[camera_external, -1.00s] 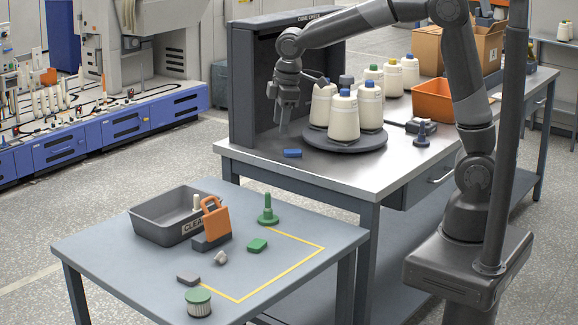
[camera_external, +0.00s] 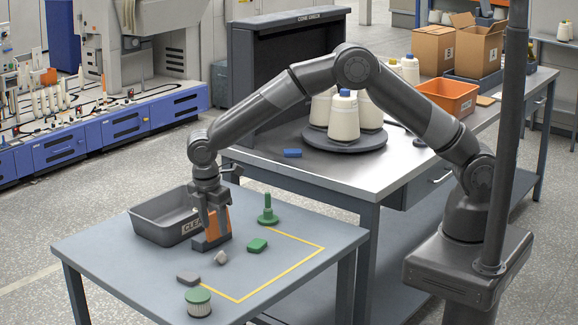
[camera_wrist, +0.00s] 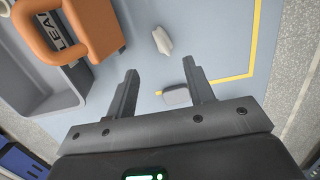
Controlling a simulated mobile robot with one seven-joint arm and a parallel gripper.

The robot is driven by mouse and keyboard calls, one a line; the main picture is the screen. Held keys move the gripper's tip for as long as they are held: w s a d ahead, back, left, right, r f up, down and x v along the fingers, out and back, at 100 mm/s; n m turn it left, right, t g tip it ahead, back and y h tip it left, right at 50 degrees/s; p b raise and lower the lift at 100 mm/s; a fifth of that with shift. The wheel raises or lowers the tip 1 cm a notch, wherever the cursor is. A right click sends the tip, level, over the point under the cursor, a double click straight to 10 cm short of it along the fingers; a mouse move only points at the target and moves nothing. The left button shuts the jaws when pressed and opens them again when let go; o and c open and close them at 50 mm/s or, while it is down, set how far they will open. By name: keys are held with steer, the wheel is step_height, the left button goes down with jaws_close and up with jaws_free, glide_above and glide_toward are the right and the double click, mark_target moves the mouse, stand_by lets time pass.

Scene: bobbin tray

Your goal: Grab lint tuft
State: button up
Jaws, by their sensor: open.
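The lint tuft (camera_external: 221,257) is a small pale, lumpy piece lying on the near table, beside the dark base of the orange handled piece. In the wrist view the tuft (camera_wrist: 162,40) lies beyond my fingertips, roughly in line with the gap between them. My gripper (camera_external: 210,228) points down over the near table, in front of the orange piece and above and to the left of the tuft. In the wrist view my gripper (camera_wrist: 160,70) is open, its two fingers well apart, with nothing held between them.
The orange handled piece (camera_wrist: 95,25) stands close by, against the grey tray (camera_external: 150,222). A grey block (camera_external: 188,278) and a green-topped cylinder (camera_external: 198,303) are near the front edge. A green block (camera_external: 257,245) and green peg (camera_external: 267,212) stand to the right. Yellow-lined space is clear.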

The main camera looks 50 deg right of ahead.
mark_target(220, 252)
steer(key=f, duration=0.6)
steer(key=d+f, duration=0.1)
steer(key=f, duration=0.2)
steer(key=shift+s+f, duration=0.15)
steer(key=shift+s, duration=0.1)
jaws_close()
stand_by(0.4)
